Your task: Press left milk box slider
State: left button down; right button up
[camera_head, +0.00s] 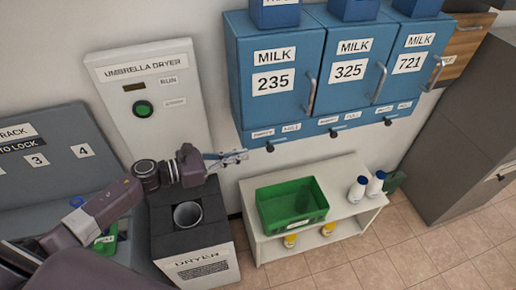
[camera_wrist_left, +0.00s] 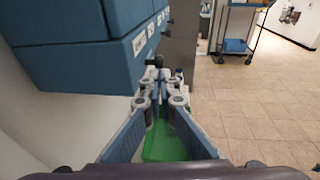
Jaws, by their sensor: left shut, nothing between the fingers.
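The left milk box (camera_head: 273,80) is a blue box marked MILK 235 on the wall. Its black slider knob (camera_head: 269,147) sticks out under its lower edge. My left gripper (camera_head: 244,156) is shut and empty, with its fingertips just to the left of this knob in the head view and seemingly apart from it. In the left wrist view my fingertips (camera_wrist_left: 162,78) point toward a dark knob (camera_wrist_left: 158,61) under the blue boxes; I cannot tell whether they touch. My right gripper is not in view.
Milk boxes 325 (camera_head: 348,74) and 721 (camera_head: 408,68) hang to the right, with their own knobs. Below stands a white shelf (camera_head: 345,205) with a green crate (camera_head: 265,211) and bottles. The umbrella dryer (camera_head: 153,108) and a bin-like dryer (camera_head: 200,240) are by my left arm.

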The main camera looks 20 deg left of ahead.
aim_at(267, 149)
pick_arm(q)
jog(key=p+x, duration=0.1)
jog(key=x, duration=0.3)
jog(key=shift+w+d+r, duration=0.1)
jog(key=shift+w+d, duration=0.1)
jog(key=shift+w+d+f, duration=0.25)
jog(key=shift+w+d, duration=0.2)
jog(key=r+b+x, duration=0.1)
jog(key=b+x, duration=0.1)
jog(key=x, duration=0.4)
jog(key=shift+s+d, duration=0.2)
jog(key=shift+d, duration=0.3)
